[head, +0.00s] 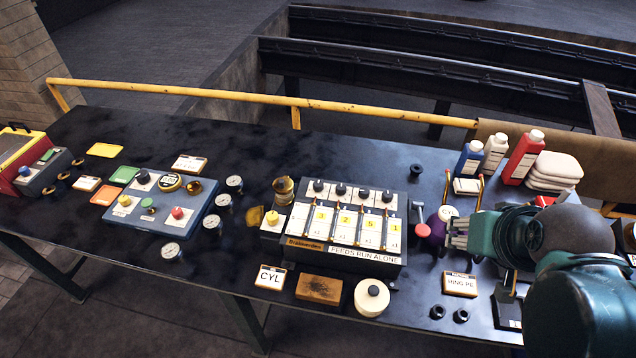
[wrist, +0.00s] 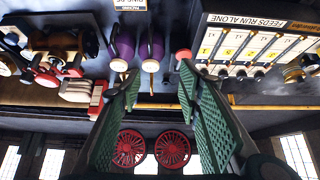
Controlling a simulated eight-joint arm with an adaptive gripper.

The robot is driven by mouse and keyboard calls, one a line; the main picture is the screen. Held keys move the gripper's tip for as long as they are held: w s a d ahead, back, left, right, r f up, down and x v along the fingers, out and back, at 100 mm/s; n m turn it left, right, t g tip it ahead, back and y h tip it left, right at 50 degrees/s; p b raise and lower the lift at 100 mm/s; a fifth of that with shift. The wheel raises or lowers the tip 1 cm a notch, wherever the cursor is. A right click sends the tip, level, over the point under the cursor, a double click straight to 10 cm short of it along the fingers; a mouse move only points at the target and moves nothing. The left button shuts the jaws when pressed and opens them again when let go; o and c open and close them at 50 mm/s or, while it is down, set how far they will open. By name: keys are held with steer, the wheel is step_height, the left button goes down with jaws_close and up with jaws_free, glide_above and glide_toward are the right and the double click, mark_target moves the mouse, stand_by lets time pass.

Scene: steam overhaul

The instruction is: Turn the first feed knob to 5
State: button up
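The feed box (head: 340,256), labelled "FEEDS RUN ALONE", stands on the dark table in the middle of the head view. Its row of black knobs runs along the far edge; the leftmost, first knob (head: 318,186) has a white panel with a yellow number window (head: 321,214) below it. I cannot read that number surely; the other windows seem to show 2, 5 and 1. My gripper (head: 452,236) is right of the box, apart from the knobs. In the wrist view my gripper (wrist: 158,85) is open and empty, and the box (wrist: 250,22) appears upside down at upper right.
Bottles (head: 522,157) and folded white cloths (head: 555,168) are behind. A blue panel (head: 150,215) lies left. A yellow rail (head: 250,102) runs along the back.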

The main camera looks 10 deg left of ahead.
steer(key=w+a+r+n+g+p, duration=0.2)
steer(key=w+a+r+n+p, duration=0.15)
steer(key=w+a+n, duration=0.35)
steer(key=n+g+p, duration=0.5)
steer(key=n+p, duration=0.3)
steer(key=n, duration=0.7)
glide_above(318, 183)
step_height(318, 183, down, 11)
steer(key=shift+r, duration=0.15)
steer(key=shift+f, duration=3.9)
